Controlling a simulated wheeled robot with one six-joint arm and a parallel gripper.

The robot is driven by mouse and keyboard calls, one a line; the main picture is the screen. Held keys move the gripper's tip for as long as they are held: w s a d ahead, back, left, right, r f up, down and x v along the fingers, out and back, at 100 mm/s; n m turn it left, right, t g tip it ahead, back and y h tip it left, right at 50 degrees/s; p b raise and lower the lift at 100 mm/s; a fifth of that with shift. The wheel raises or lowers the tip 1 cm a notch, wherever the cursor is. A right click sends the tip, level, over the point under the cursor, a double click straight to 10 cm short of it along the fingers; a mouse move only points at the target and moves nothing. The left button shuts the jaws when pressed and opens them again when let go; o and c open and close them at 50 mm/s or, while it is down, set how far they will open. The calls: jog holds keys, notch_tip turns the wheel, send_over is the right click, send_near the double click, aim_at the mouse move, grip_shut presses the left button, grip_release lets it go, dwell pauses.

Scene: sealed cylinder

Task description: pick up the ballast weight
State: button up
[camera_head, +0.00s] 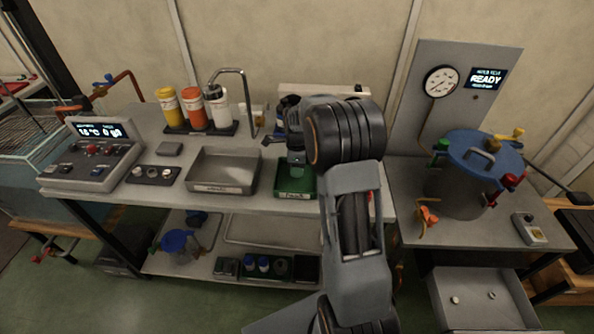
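I cannot tell for certain which object is the ballast weight. Small round metal pieces (151,172) sit on a dark holder on the bench, left of the metal sink tray. A small grey block (169,148) lies behind them. My gripper (294,168) is over a small green tray (297,194) at the bench's front edge, right of the sink tray. Its fingers are small and dark, so I cannot see whether they are open or hold anything. My arm hides part of the bench to the right.
A control box (92,160) stands at the bench's left end. Several coloured bottles (193,108) and a tap stand behind the sink tray (222,171). A blue-lidded cylinder (466,175) with coloured clamps stands on the right table. An open drawer (477,305) juts out below.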

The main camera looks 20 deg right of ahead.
jog(key=c, duration=0.5)
jog(key=shift+r, duration=0.1)
